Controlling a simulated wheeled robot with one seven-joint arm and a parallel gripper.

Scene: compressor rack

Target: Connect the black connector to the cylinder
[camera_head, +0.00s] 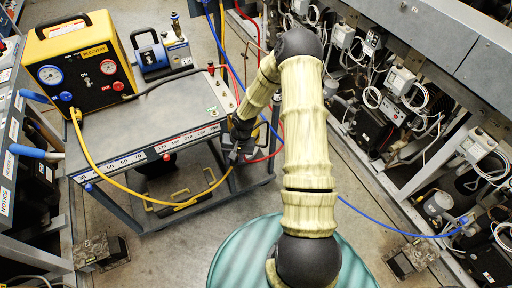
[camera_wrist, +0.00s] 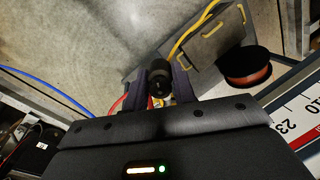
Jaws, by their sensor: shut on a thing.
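My gripper (camera_head: 240,140) is at the right end of the grey cart in the head view, partly hidden by my arm. In the wrist view, my gripper (camera_wrist: 161,90) has its two dark fingers on either side of a round black connector (camera_wrist: 159,78). It is shut on this connector and its end faces the camera.
The cart (camera_head: 135,130) carries a yellow recovery machine (camera_head: 80,62) and a blue pump (camera_head: 155,54). A yellow hose (camera_head: 125,190) loops from the machine towards my gripper. A blue hose (camera_head: 385,226) crosses the floor to the compressor rack (camera_head: 445,55) at right.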

